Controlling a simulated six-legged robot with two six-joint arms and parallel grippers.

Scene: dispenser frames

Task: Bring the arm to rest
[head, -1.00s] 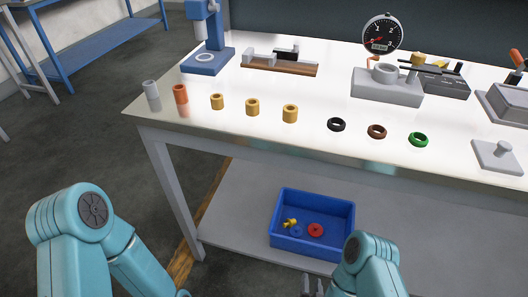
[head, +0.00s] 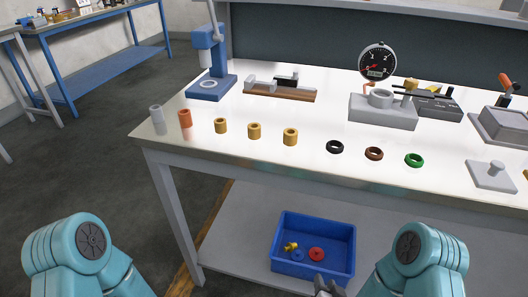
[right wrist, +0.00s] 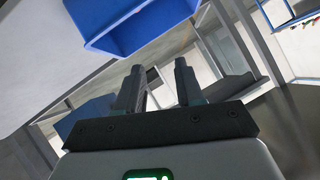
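My right arm (head: 425,250) is folded in front of the table at the lower right of the head view. My right gripper (head: 322,284) shows only partly at the bottom edge there, below the blue bin. In the right wrist view its two fingers (right wrist: 160,85) stand apart with nothing between them. My left arm (head: 85,250) is at the lower left of the head view, clear of the table. Its gripper is outside the frame.
A worktable (head: 270,160) carries several rings and bushings, a blue press (head: 210,70), a dial gauge (head: 377,62) and fixtures. A blue bin (head: 313,270) with small parts sits on the lower shelf; it also shows in the right wrist view (right wrist: 135,30). Floor at left is clear.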

